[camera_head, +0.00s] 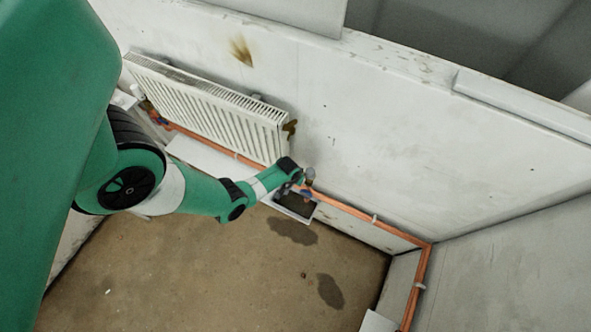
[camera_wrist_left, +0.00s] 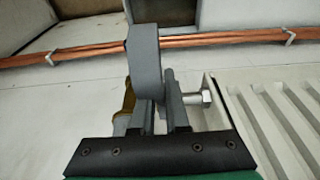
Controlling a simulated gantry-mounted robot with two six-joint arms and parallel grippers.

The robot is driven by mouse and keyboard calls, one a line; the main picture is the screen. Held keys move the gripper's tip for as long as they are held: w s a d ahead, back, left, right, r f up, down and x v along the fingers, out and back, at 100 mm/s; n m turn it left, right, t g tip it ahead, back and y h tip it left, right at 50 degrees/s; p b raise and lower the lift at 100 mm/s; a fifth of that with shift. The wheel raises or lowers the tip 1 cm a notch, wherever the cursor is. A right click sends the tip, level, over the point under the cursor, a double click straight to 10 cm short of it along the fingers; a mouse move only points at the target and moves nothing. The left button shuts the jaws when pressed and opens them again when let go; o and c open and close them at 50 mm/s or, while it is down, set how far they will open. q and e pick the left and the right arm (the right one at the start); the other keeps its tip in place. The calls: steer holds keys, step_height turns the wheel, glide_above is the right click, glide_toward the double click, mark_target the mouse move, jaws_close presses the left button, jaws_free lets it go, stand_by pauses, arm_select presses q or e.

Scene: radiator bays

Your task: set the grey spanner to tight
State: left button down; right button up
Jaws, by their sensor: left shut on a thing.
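The grey spanner (camera_wrist_left: 144,58) stands up in the left wrist view, a flat grey bar whose lower end is between the jaws. My left gripper (camera_wrist_left: 158,98) is shut on it. In the head view the left gripper (camera_head: 300,183) is at the radiator's lower right corner, in front of the copper pipe; the spanner is small and partly hidden there. A brass fitting (camera_wrist_left: 124,102) shows partly behind the spanner and finger. How the spanner sits on any fitting is hidden. My right gripper is not in view.
The white radiator (camera_head: 210,110) hangs on the wall. A copper pipe (camera_head: 350,210) runs low along the wall and turns at the right corner. A tray (camera_head: 291,211) with a dark inside lies below the gripper. Stained floor (camera_head: 230,270) is mostly open.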

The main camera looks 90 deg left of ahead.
arm_select(q)
steer(key=c, duration=1.2)
jaws_free()
steer(key=shift+r, duration=0.1)
steer(key=p+v, duration=1.1)
steer(key=shift+r, duration=0.3)
steer(key=shift+f, duration=0.1)
